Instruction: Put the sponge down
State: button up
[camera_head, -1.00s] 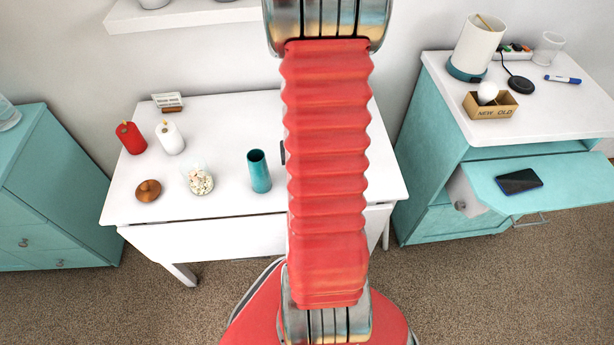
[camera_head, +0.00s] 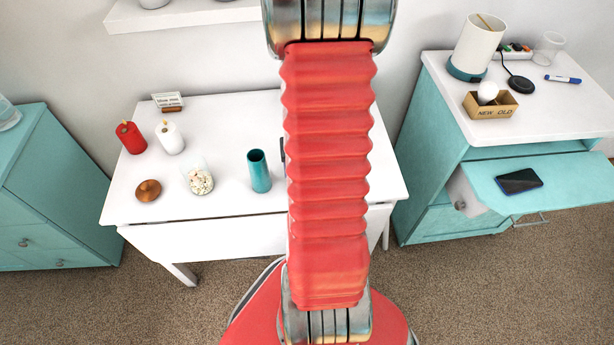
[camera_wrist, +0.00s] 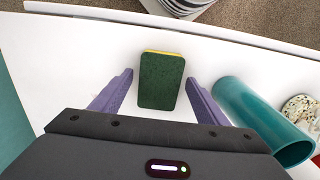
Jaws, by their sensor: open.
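The sponge (camera_wrist: 161,82) is green with a yellow layer showing along its far edge. In the wrist view it rests on the white tabletop (camera_wrist: 95,55), between the two purple fingers of my gripper (camera_wrist: 159,88). The fingers are spread, with white surface visible between each finger and the sponge on both sides. In the head view my red arm hides the sponge and my gripper. The white table (camera_head: 225,115) shows to the left of my arm there.
A teal cup (camera_head: 259,171) stands near the sponge; it also shows right of my gripper in the wrist view (camera_wrist: 262,120). A glass jar (camera_head: 200,180), a red candle (camera_head: 131,138), a white candle (camera_head: 170,138) and a brown lid (camera_head: 148,190) stand further left.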

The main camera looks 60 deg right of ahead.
notch_tip(320, 180, up, 11)
dwell(0.5)
jog(key=shift+f, duration=0.1)
dwell(0.6)
jog(key=w+a+r+n+t+h, duration=0.1)
jog(key=w+a+r+n, duration=0.15)
jog(key=a+r, duration=0.35)
jog(key=w+a+r+n+t, duration=0.2)
jog(key=w+a+r, duration=0.25)
jog(key=a, duration=0.45)
jog(key=s+a+r+n+t, duration=0.1)
jog(key=s+a+r+n, duration=0.1)
jog(key=a, duration=0.5)
jog(key=s+a+r+n+t+y, duration=0.1)
jog(key=s+a+r+n, duration=0.1)
jog(key=a+r, duration=0.3)
jog(key=a+n, duration=0.1)
jog(key=a, duration=0.2)
jog(key=shift+r+t, duration=0.15)
jog(key=shift+t, duration=0.15)
jog(key=shift+c, duration=0.5)
